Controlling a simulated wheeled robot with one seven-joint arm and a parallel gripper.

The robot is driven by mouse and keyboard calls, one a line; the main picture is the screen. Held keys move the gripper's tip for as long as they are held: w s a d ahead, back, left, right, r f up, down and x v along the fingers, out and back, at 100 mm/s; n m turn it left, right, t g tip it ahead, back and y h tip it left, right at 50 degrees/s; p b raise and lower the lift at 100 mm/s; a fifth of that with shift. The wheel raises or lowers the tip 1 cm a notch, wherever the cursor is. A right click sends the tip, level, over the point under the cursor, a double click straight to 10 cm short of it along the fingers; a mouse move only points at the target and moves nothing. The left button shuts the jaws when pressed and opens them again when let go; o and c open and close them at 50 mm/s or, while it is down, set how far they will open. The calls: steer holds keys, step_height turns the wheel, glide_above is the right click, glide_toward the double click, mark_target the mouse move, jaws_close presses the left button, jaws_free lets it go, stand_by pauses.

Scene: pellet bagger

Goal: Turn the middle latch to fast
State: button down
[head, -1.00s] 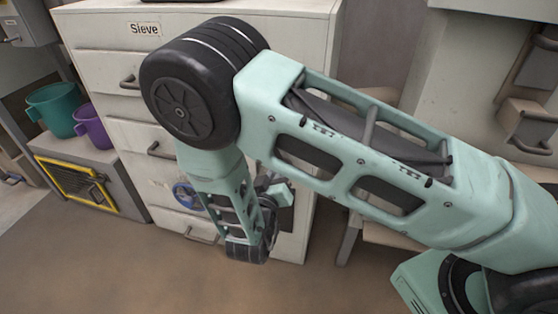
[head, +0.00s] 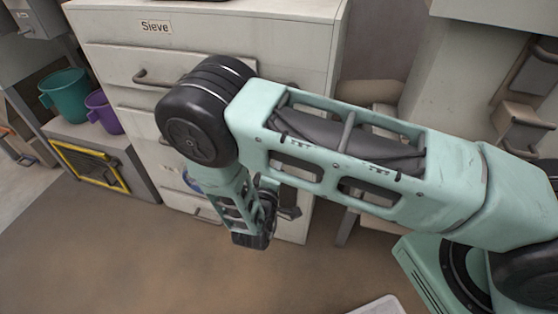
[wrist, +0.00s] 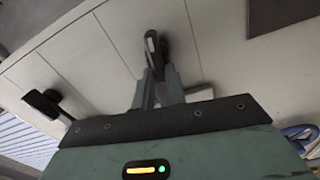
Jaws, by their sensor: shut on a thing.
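The middle latch (wrist: 152,44) is a slim dark handle on a pale panel in the wrist view. My gripper (wrist: 157,82) is shut on it, with a finger on each side. The latch points up and slightly left in that picture; which setting this is I cannot tell. A second dark latch-like handle (wrist: 45,104) is at the left, and part of a dark piece (wrist: 282,14) shows at the upper right. In the head view my gripper (head: 284,211) is low by the cabinet, and my arm hides the latch.
A pale drawer cabinet (head: 110,60) labelled "Sieve" (head: 155,27) stands behind my arm. A teal mug (head: 66,96) and a purple mug (head: 103,112) stand on a grey box (head: 140,178) at the left. A blue mark (wrist: 303,132) is near my gripper.

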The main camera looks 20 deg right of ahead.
steer(key=shift+f+n, duration=0.25)
steer(key=shift+n, duration=0.75)
steer(key=shift+s, duration=0.1)
steer(key=c, duration=1.4)
jaws_free()
steer(key=shift+c, duration=0.2)
steer(key=p+v, duration=0.1)
steer(key=v, duration=1.6)
steer(key=shift+s+a+r, duration=0.1)
